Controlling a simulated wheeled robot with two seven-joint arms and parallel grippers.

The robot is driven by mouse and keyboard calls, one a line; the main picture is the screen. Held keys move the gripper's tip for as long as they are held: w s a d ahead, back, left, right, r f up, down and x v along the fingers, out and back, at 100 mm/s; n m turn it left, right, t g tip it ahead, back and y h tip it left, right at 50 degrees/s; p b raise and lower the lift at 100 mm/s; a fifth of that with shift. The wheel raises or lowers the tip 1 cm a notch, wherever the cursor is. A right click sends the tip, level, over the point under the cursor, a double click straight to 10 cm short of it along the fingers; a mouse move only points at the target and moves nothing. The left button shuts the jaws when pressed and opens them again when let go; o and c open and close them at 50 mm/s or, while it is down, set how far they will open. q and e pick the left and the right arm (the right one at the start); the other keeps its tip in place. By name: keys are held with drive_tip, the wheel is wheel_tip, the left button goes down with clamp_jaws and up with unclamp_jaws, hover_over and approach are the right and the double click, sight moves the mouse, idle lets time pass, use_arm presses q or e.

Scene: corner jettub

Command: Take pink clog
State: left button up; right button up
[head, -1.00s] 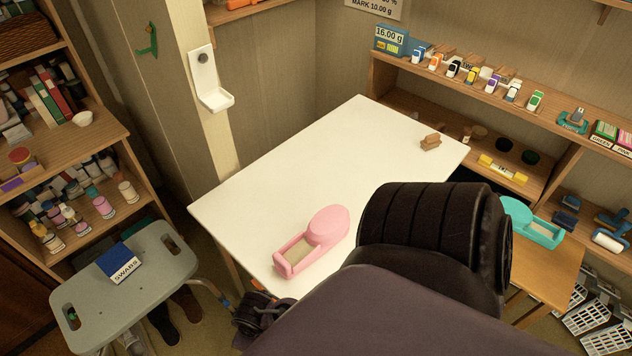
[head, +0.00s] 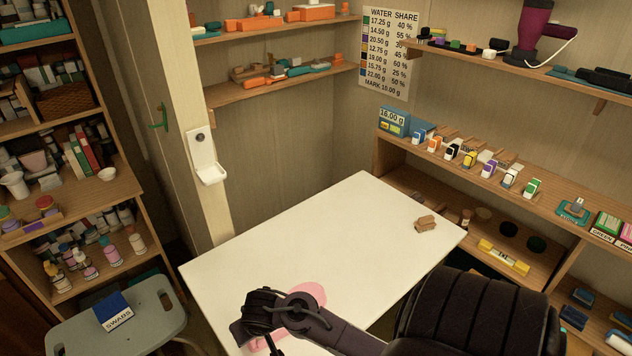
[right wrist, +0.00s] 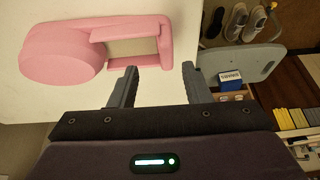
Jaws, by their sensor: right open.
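The pink clog (head: 308,293) lies on the white table near its front edge. In the head view my right arm covers much of it. In the right wrist view the clog (right wrist: 62,52) is plain, with its rounded toe at left and open heel at right. My right gripper (right wrist: 160,70) is open, with nothing seen held between its fingers. Its left fingertip is close to the clog's heel end; I cannot tell whether they touch. In the head view the right gripper (head: 262,320) is over the clog's near end. My left gripper is not in view.
The white table (head: 330,225) is mostly clear, with a small brown block (head: 426,224) at its far right. A grey stool (head: 150,320) with a blue swabs box (head: 114,312) stands at left. Loaded shelves line the left and right.

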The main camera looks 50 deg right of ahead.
drive_tip(key=shift+w+a+f, duration=0.15)
drive_tip(key=shift+w+f, duration=0.6)
drive_tip(key=shift+f, duration=0.25)
drive_tip(key=w+f, duration=0.2)
drive_tip(key=shift+f, duration=0.4)
drive_tip(key=shift+d+x, duration=0.2)
drive_tip(key=shift+x, duration=0.75)
drive_tip(key=shift+f, duration=0.3)
drive_tip(key=shift+a, duration=0.1)
drive_tip(key=c, duration=0.6)
clamp_jaws()
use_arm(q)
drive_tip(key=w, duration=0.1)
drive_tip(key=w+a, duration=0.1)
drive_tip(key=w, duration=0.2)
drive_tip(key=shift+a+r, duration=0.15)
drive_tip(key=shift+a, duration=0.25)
